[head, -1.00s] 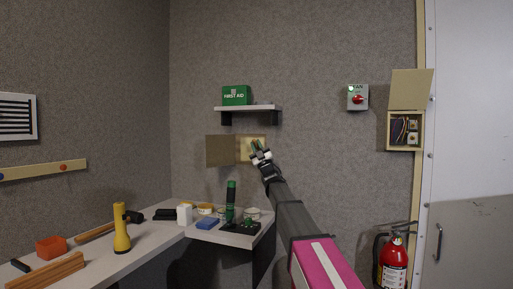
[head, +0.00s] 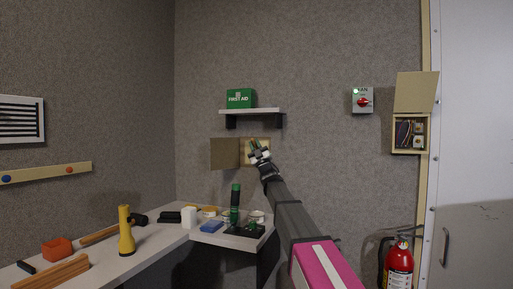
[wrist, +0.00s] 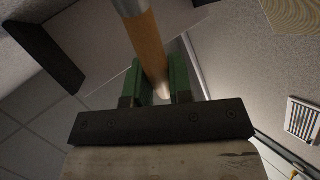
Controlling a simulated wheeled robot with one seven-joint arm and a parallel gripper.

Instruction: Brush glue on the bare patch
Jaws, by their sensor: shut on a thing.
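My gripper (head: 259,152) is shut on a brush, whose wooden handle (wrist: 149,50) shows between the green fingertips in the wrist view. A metal band (wrist: 130,6) is at its upper end; the bristles are out of that frame. In the head view the gripper is in front of a pale tan patch (head: 247,159) on the grey wall, below the shelf, and partly covers it. A brown flap (head: 225,153) adjoins the patch on its left. Whether the bristles touch the patch, or carry glue, I cannot tell.
A shelf (head: 252,111) with a green first aid box (head: 239,98) is above. The bench (head: 160,238) below holds a yellow torch (head: 126,231), a white bottle (head: 189,217), a blue block (head: 212,227), a dark green upright tool (head: 235,203) and several small tubs. A fan switch (head: 362,101) is right.

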